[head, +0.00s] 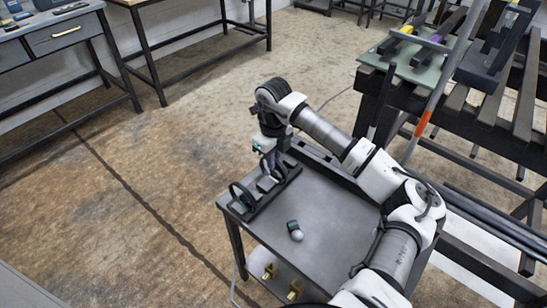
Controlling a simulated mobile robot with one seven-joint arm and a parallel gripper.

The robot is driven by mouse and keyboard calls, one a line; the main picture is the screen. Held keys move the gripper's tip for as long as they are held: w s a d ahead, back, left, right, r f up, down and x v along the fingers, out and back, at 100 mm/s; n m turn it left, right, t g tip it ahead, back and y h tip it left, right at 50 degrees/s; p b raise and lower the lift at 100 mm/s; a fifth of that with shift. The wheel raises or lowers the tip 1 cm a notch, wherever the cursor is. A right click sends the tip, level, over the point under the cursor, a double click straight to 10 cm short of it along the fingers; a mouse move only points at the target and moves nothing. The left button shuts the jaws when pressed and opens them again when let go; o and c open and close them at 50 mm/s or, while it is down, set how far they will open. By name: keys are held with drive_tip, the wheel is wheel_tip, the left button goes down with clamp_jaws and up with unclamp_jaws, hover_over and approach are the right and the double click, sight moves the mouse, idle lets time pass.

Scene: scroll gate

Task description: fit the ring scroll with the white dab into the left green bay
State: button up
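My gripper (268,163) points down over the black rack (262,197) at the far left edge of the cart top. Its fingers are small and dark here, so I cannot tell whether they are open or shut. They are at or just above a dark ring piece (279,171) in the rack; contact is unclear. Another dark ring (242,195) stands upright at the rack's left end. No white dab can be made out on either ring. A green board (412,66) lies on the bench at the upper right; its bays cannot be told apart.
A small dark piece with a pale rounded end (296,232) lies on the cart top (325,215). The slatted bench (490,105) holds yellow and purple pieces and a dark block. Open floor (110,200) lies left of the cart; workbenches stand behind.

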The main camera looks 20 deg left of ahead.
drive_tip(key=shift+r, duration=0.1)
clamp_jaws()
wheel_tip(320, 180, up, 12)
drive_tip(key=p, duration=0.5)
idle(1.2)
idle(0.4)
